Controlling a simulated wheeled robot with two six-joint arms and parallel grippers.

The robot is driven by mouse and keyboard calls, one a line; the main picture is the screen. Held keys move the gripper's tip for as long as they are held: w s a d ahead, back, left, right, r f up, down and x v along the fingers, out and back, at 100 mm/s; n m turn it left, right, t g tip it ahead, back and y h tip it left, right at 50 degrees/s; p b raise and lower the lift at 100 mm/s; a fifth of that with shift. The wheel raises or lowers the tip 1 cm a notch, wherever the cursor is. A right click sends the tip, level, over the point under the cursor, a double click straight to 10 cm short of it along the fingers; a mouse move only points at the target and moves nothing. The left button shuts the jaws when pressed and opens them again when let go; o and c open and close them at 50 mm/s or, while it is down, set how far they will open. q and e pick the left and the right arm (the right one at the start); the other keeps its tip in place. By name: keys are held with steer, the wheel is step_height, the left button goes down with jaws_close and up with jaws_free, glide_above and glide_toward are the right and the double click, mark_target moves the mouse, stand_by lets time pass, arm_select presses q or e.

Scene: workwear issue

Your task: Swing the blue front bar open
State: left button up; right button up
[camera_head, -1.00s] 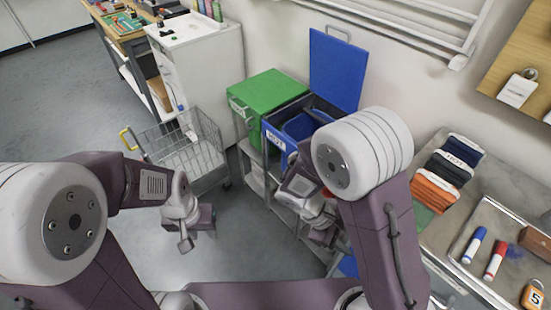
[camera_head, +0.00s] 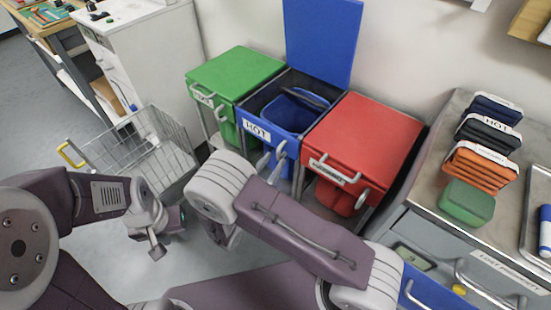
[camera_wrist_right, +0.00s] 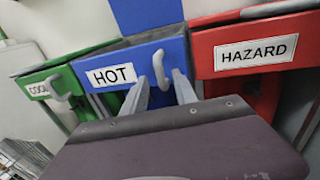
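The blue front bar (camera_head: 268,133) carries a HOT label and a grey handle. It spans the front of the middle bin and looks closed. It also shows in the right wrist view (camera_wrist_right: 122,60), with its handle (camera_wrist_right: 152,98) near the middle. The blue lid (camera_head: 322,40) stands upright behind the open bin, and a blue container (camera_head: 295,110) sits inside. My right gripper (camera_head: 272,160) is in front of the bar, its two fingers apart near the handle; contact is unclear. My left gripper (camera_head: 165,232) is low at the left, away from the bins; its opening is unclear.
A green bin (camera_head: 235,72) marked COOL and a red bin (camera_head: 365,135) marked HAZARD flank the blue one, lids down. A wire cart (camera_head: 145,150) stands at left. A counter (camera_head: 430,165) with folded stacks stands at right.

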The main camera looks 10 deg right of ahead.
steer(key=shift+x, duration=1.25)
jaws_close()
steer(key=shift+s, duration=0.1)
stand_by(0.3)
